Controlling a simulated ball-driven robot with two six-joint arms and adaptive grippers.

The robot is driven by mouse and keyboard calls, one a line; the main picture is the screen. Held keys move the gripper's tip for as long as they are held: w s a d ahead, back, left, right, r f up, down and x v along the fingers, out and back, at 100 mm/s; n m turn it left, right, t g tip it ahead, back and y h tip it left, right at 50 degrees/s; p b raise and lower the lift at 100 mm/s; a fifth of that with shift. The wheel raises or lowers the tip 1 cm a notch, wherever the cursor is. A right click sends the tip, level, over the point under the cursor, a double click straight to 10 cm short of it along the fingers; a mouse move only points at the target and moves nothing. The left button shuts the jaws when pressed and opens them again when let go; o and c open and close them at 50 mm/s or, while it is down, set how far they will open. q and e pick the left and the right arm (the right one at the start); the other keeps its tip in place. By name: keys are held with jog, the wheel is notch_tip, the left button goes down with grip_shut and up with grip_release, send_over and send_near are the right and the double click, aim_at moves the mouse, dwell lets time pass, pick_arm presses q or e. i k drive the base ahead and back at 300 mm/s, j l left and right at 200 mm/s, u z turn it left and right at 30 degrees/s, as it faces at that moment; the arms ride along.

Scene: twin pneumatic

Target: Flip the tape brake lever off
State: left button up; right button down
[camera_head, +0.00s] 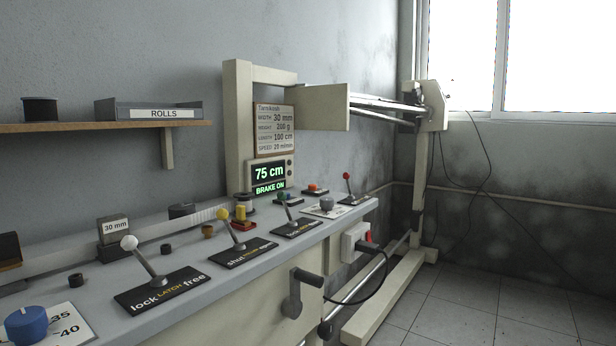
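Several levers stand in a row on the console. A lever with a white ball (129,243) has a plate reading "lock LATCH free". A lever with a yellow ball (223,213) has a plate beginning with "shut". A lever with a green-blue ball (282,196) and one with a red ball (346,176) stand farther back; their plates are too small to read surely, so I cannot tell which lever is the tape brake. A display (270,178) reads "75 cm" and "BRAKE ON". Neither of my grippers shows.
The console top (215,262) also carries a blue knob (26,325), a grey knob (326,203) and small spools. Tiled floor (490,315) at the right is clear.

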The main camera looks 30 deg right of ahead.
aim_at(345, 176)
jog(key=i+l, duration=0.45)
jog(key=i+l+u, duration=0.15)
jog(key=i+l, duration=0.25)
jog(key=l, duration=0.3)
